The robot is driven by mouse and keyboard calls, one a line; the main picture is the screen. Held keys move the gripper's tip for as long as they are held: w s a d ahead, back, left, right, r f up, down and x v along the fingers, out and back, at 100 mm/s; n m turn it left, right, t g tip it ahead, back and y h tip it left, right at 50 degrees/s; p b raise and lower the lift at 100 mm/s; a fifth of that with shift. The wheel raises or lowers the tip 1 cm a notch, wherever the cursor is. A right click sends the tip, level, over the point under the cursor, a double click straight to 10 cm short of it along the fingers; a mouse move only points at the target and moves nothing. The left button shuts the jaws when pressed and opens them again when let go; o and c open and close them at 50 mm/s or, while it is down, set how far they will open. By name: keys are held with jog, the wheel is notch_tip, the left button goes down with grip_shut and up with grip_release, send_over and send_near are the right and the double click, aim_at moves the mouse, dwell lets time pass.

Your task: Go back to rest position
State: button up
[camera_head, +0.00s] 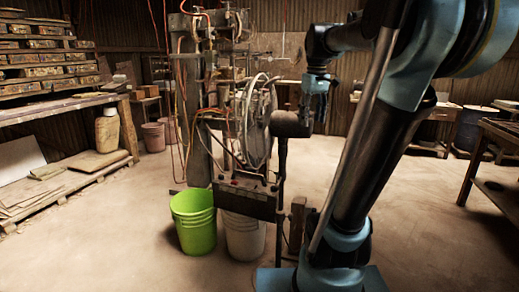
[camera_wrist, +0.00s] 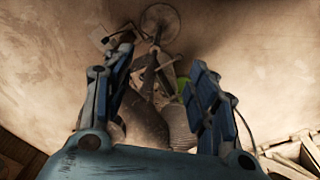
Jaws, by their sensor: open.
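My gripper (camera_head: 316,103) hangs from my raised arm in the head view, in front of the tile press (camera_head: 240,120). In the wrist view my gripper (camera_wrist: 160,95) has its two blue fingers spread wide apart, with nothing held between them. Below and between the fingers, dark parts of the press and a round wheel-like part (camera_wrist: 160,20) show, dim and blurred. In the head view a grey rounded knob (camera_head: 291,124) on a dark post stands just left of and below my gripper. I cannot tell whether they touch.
A green bucket (camera_head: 194,222) and a white bucket (camera_head: 243,236) stand under the press. Shelves and a bench (camera_head: 60,108) with stacked tiles line the left. A wooden table (camera_head: 498,165) stands at the right. The floor (camera_head: 100,240) at the left front is clear.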

jog(key=s+f+m, duration=0.2)
jog(key=s+f, duration=0.7)
jog(key=f, duration=0.4)
jog(key=s+f+m+t, duration=0.1)
jog(key=s+f+m, duration=0.2)
jog(key=s+f, duration=0.7)
notch_tip(320, 180, down, 5)
jog(key=shift+s+r, duration=0.2)
jog(key=shift+s, duration=0.05)
